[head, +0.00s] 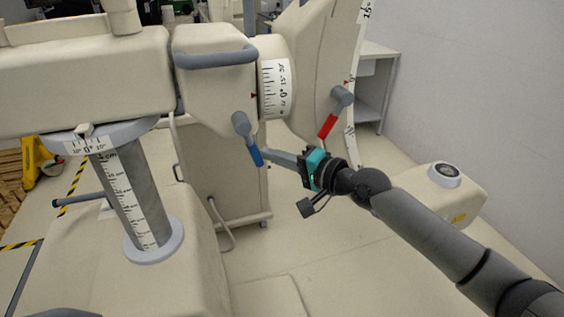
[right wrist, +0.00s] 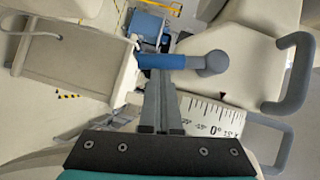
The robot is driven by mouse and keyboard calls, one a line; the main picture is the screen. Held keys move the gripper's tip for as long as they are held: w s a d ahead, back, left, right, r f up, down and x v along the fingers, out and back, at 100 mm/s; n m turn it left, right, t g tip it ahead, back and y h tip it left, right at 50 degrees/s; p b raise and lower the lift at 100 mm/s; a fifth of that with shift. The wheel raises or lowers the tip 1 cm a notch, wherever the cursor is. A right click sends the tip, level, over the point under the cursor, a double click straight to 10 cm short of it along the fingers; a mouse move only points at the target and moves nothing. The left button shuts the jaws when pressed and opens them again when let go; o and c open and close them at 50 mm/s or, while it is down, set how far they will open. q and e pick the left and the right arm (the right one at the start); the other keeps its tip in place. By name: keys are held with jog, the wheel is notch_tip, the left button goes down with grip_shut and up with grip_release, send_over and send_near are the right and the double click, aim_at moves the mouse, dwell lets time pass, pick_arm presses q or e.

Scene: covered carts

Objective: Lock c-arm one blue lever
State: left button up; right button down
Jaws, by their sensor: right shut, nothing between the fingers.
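The blue lever (head: 256,156) hangs from a grey pivot (head: 241,122) on the cream C-arm housing, its blue handle pointing down and slightly right. In the right wrist view the blue lever (right wrist: 162,61) lies across the tips of my fingers, with its grey pivot to the right. My right gripper (head: 269,154) reaches in from the right, shut and empty, its fingertips at the right side of the blue handle. It also shows in the right wrist view (right wrist: 160,78). I cannot tell whether the fingertips touch the lever. My left gripper is not in view.
A red lever (head: 328,125) hangs to the right on the C-arm's arc. A grey handle bar (head: 216,57) sits above the blue lever. A graduated column (head: 130,205) stands at left. A cream base part with a dark round knob (head: 445,171) lies beyond my right arm.

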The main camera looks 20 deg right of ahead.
jog(key=a+f+m+t+y+b, duration=0.1)
jog(key=a+m+t+b, duration=0.2)
jog(key=a+m+b, duration=0.3)
jog(key=shift+f+m+t+y+b, duration=0.3)
jog(key=shift+f+t+y+b, duration=0.1)
jog(key=shift+b, duration=0.35)
jog(key=shift+s+a, duration=0.1)
jog(key=shift+a, duration=0.1)
